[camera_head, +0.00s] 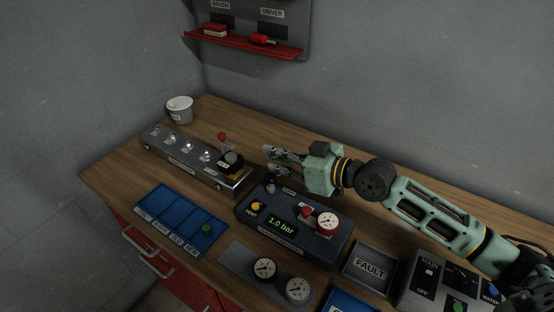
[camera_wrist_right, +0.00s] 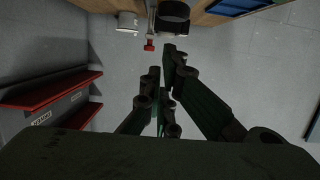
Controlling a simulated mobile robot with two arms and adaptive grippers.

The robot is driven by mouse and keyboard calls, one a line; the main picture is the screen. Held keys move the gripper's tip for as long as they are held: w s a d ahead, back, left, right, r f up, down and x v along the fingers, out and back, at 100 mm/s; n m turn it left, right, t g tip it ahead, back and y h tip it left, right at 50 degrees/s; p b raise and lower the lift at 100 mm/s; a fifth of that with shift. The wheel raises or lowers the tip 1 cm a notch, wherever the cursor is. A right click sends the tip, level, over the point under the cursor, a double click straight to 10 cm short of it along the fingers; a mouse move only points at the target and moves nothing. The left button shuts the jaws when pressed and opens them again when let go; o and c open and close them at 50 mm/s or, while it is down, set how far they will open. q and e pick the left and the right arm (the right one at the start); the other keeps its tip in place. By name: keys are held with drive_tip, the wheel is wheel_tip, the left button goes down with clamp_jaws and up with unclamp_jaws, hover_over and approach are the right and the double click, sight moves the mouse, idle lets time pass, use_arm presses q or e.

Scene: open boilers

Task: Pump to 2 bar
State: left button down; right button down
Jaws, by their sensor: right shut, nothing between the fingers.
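The pump unit is a dark box (camera_head: 310,238) on the bench with a green display (camera_head: 281,227) reading 1.0 bar. It has a yellow VENT button (camera_head: 256,206), a black knob (camera_head: 270,186) at its back left corner, a red lever (camera_head: 306,212) and a red-rimmed gauge (camera_head: 327,222). My right gripper (camera_head: 268,158) is above and behind the unit's back left corner, pointing left, shut and empty. In the right wrist view its fingers (camera_wrist_right: 166,75) show, with a red handle (camera_wrist_right: 149,45) and a dark round part (camera_wrist_right: 174,12) beyond them. My left gripper is not in view.
A grey manifold (camera_head: 180,158) with a red-handled valve (camera_head: 222,136) stands left of the gripper. A white cup (camera_head: 180,109) is at the back left. A blue tray (camera_head: 165,221), loose gauges (camera_head: 264,269), a FAULT tray (camera_head: 370,267) and a control box (camera_head: 440,284) surround the unit. A red shelf (camera_head: 243,41) hangs above.

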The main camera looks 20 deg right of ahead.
wheel_tip(320, 180, down, 2)
drive_tip(key=shift+s+d+f, duration=0.1)
idle(0.4)
